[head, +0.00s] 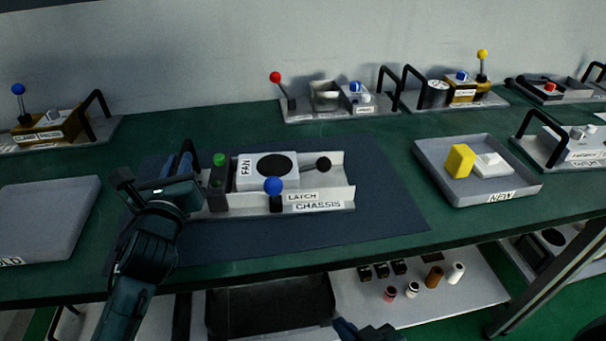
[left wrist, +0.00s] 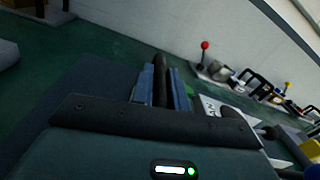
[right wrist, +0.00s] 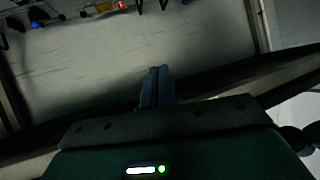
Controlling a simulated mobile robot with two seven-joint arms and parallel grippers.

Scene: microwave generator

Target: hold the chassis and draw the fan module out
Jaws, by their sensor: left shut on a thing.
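The chassis (head: 342,197) is a pale open tray with CHASSIS and LATCH labels, lying on the dark mat. The fan module (head: 268,171), a white box marked FAN with a dark round top, sits inside it. A blue-knobbed lever (head: 273,186) stands at the front beside the LATCH label. A black ball knob (head: 323,164) lies to the module's right. My left gripper (head: 184,165) is shut on the black chassis handle (left wrist: 160,84) at the left end. My right gripper (right wrist: 157,86) is shut and empty, below the table's front edge; its fingertips are hidden in the head view.
A grey NEW tray (head: 438,171) to the right holds a yellow block (head: 460,160) and a white part. A grey OLD tray (head: 50,215) on the left is empty. Other devices line the back. The mat (head: 385,205) is clear right of the chassis.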

